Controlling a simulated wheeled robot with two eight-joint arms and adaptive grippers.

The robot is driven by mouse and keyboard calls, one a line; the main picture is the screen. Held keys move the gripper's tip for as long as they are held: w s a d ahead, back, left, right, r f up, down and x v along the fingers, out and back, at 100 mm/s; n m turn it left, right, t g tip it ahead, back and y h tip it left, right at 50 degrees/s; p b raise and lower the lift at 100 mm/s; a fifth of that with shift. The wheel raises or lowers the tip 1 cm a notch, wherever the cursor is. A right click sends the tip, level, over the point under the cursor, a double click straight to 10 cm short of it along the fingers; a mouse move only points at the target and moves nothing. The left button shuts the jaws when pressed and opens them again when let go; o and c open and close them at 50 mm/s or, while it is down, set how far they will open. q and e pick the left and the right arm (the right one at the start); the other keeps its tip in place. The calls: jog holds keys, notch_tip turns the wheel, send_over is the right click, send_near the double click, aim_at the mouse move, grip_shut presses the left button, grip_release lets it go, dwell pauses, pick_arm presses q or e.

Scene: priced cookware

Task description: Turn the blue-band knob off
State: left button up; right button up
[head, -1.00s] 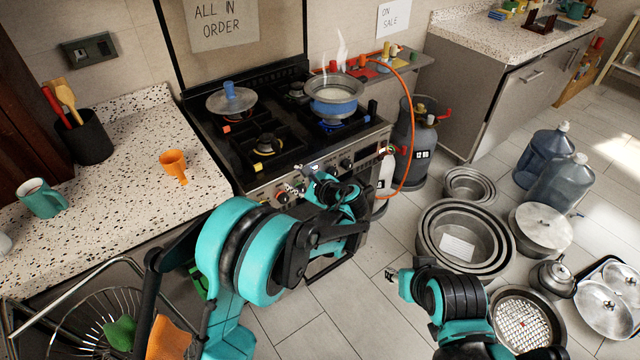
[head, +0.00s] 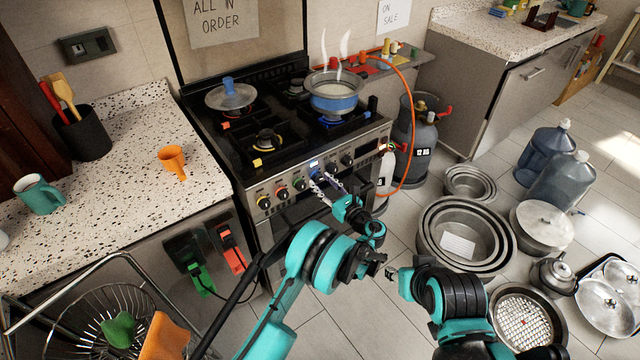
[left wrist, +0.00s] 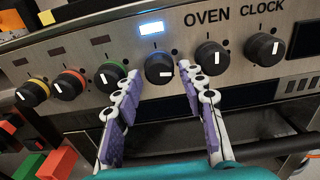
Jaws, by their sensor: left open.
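The stove's control panel has a row of knobs. The left gripper (head: 322,181) also shows at the panel in the head view.
The green-band knob (left wrist: 110,77) is close beside the left finger, and the oven knob (left wrist: 211,57) is close to the right finger. A lidded pan (head: 231,97) is on the stove. Gas cylinders (head: 415,140) and an orange hose (head: 412,100) stand right of it.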

pick_arm(q)
jog(key=shift+x, duration=0.8)
jog(key=c, duration=0.9)
